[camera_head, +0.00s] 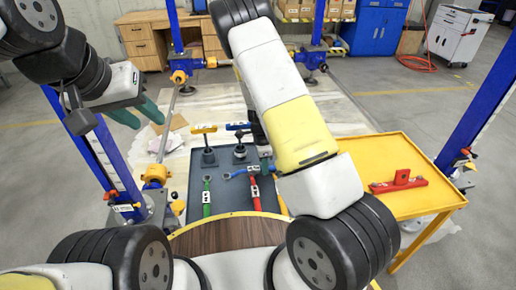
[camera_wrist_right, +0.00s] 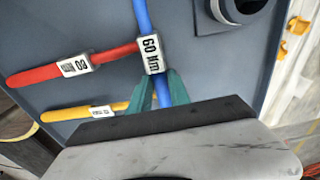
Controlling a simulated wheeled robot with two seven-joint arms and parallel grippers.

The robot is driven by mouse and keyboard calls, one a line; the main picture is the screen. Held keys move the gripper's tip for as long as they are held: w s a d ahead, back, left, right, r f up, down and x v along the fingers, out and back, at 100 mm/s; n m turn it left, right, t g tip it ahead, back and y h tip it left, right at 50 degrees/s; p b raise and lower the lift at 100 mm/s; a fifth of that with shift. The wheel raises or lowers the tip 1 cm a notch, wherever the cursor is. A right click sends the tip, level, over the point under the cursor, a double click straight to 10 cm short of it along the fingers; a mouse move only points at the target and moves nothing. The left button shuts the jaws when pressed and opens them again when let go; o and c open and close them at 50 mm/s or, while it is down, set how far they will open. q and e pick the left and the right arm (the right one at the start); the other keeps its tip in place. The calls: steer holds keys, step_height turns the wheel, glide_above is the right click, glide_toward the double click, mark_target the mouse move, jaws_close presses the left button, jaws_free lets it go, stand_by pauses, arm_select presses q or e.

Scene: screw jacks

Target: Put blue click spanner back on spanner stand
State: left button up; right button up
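The blue click spanner (camera_head: 238,174) lies crosswise over the dark grey tray (camera_head: 224,200), its head pointing left; my right arm hides the rest. In the right wrist view its blue handle (camera_wrist_right: 141,18), with a 60 Nm label, runs between the green fingers of my right gripper (camera_wrist_right: 162,84), which look shut on it. It crosses over the end of the red spanner (camera_wrist_right: 38,74). My left gripper (camera_head: 138,115) is open and empty, up at left, away from the tray. I cannot tell which part is the spanner stand.
A green spanner (camera_head: 206,198) and a yellow spanner (camera_wrist_right: 115,108) lie on the tray. Behind them stand two dark screw jacks (camera_head: 208,157) (camera_head: 240,152). Blue posts (camera_head: 478,105) flank the area.

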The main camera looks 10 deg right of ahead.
steer(key=o, duration=0.3)
steer(key=shift+o, duration=0.2)
steer(key=shift+r, duration=0.1)
steer(key=s+a+r+n+y, duration=0.1)
steer(key=s+r+n, duration=0.1)
steer(key=r, duration=0.9)
steer(key=s+a+r+n+y, duration=0.1)
steer(key=s+r+n, duration=0.1)
steer(key=r, duration=0.9)
steer(key=s+d+r+n+t, duration=0.2)
steer(key=s+r+n+t, duration=0.4)
steer(key=s+r+n, duration=0.8)
steer(key=shift+s+d+r+n+y, duration=0.3)
steer(key=shift+s+r+y, duration=0.1)
steer(key=shift+s+r, duration=2.25)
